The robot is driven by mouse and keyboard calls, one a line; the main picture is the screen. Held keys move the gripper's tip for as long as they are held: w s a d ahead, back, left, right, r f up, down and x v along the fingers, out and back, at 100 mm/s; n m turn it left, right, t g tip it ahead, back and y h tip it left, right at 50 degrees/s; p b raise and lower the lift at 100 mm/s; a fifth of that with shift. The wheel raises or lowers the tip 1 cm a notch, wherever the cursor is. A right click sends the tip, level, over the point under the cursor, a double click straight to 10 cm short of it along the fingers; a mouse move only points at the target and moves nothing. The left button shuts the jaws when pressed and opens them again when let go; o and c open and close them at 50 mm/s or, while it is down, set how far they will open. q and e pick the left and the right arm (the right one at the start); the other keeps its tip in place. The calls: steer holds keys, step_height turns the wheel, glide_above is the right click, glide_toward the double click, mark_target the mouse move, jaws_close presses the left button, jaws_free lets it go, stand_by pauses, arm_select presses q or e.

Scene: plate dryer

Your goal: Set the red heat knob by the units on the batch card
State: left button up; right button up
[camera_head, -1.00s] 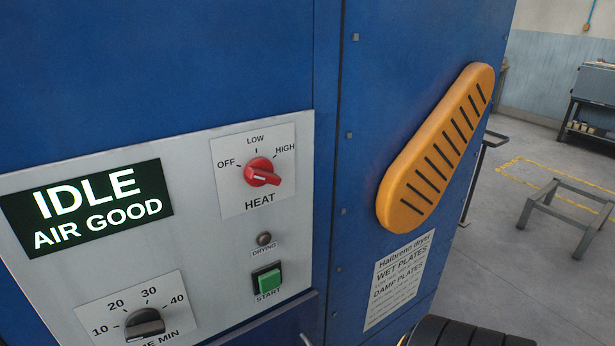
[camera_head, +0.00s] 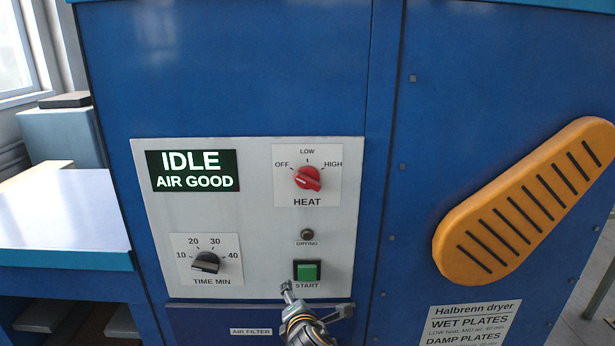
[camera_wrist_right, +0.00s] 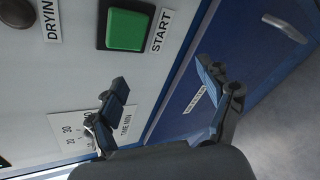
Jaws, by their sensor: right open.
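The red heat knob (camera_head: 308,178) sits on the grey control panel (camera_head: 265,225), with OFF, LOW and HIGH marked around it. It has a pale pointer line; I cannot tell surely which mark it points to. My right gripper (camera_head: 316,300) is open and empty at the panel's lower edge, below the green start button (camera_head: 307,271) and well below the knob. In the right wrist view its fingers (camera_wrist_right: 163,78) are spread, with the start button (camera_wrist_right: 127,30) beyond them. No batch card is clearly in view. My left gripper is out of view.
The display (camera_head: 193,171) reads IDLE, AIR GOOD. A black time knob (camera_head: 206,262) is at lower left of the panel. An orange slotted guard (camera_head: 525,200) juts from the right side, above a Halbrenn dryer instruction sheet (camera_head: 470,323). A pale-topped bench (camera_head: 60,220) stands at left.

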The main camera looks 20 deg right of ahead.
step_height(320, 180, up, 18)
steer(key=s+r+n+t+h, duration=0.1)
steer(key=s+n+t, duration=0.2)
steer(key=n+t+h, duration=0.1)
steer(key=t, duration=0.1)
glide_toward(309, 182)
steer(key=p+x, duration=0.3)
steer(key=x, duration=0.7)
steer(key=shift+w+d+p, duration=0.1)
steer(key=shift+w+p, duration=0.2)
steer(key=shift+w+d, duration=0.1)
steer(key=shift+w, duration=0.25)
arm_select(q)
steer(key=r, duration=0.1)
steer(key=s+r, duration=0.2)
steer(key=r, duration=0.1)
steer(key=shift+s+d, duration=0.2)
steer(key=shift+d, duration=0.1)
arm_select(e)
steer(key=c, duration=1.2)
